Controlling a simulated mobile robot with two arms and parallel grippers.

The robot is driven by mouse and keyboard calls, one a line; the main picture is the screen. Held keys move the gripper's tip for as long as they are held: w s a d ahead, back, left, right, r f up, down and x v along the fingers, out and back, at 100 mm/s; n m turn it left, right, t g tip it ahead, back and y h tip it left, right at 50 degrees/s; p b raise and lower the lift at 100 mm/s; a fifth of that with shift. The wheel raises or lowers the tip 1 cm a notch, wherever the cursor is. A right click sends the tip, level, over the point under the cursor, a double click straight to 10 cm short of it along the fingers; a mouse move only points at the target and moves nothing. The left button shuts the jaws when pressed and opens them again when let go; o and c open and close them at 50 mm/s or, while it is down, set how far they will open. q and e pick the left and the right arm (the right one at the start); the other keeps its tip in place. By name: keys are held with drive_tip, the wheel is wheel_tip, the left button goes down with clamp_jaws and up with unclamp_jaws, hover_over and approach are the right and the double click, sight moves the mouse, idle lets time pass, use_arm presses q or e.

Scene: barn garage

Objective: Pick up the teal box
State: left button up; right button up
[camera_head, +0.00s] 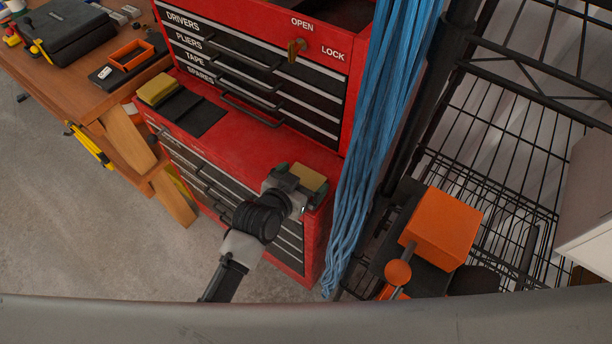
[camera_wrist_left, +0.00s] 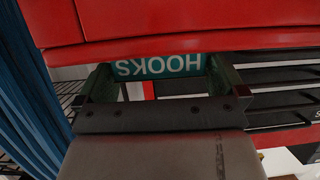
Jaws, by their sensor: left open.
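The teal box (camera_wrist_left: 158,68) shows in the left wrist view as a teal face with upside-down white "HOOKS" lettering. It sits between and beyond the two dark green fingers of my left gripper (camera_wrist_left: 162,84), which is open. I cannot tell whether the fingers touch it. In the head view my left gripper (camera_head: 296,182) is at the right front edge of the red tool chest (camera_head: 262,150). A tan-topped block (camera_head: 308,177) shows at its fingers; no teal face or lettering is readable there. My right gripper is not in view.
Blue hanging strands (camera_head: 372,140) are close right of the gripper. An orange box (camera_head: 442,228) and a black wire rack (camera_head: 500,110) stand further right. A yellow-topped box (camera_head: 157,88) and black mat (camera_head: 197,112) lie on the chest's left side. A wooden workbench (camera_head: 60,80) is at left.

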use_arm(q)
drive_tip(key=shift+w+d+f, duration=0.2)
drive_tip(key=shift+w+d, duration=0.1)
drive_tip(key=shift+w, duration=0.15)
drive_tip(key=c, duration=0.6)
drive_tip(key=shift+r, duration=0.1)
drive_tip(key=shift+c, duration=0.2)
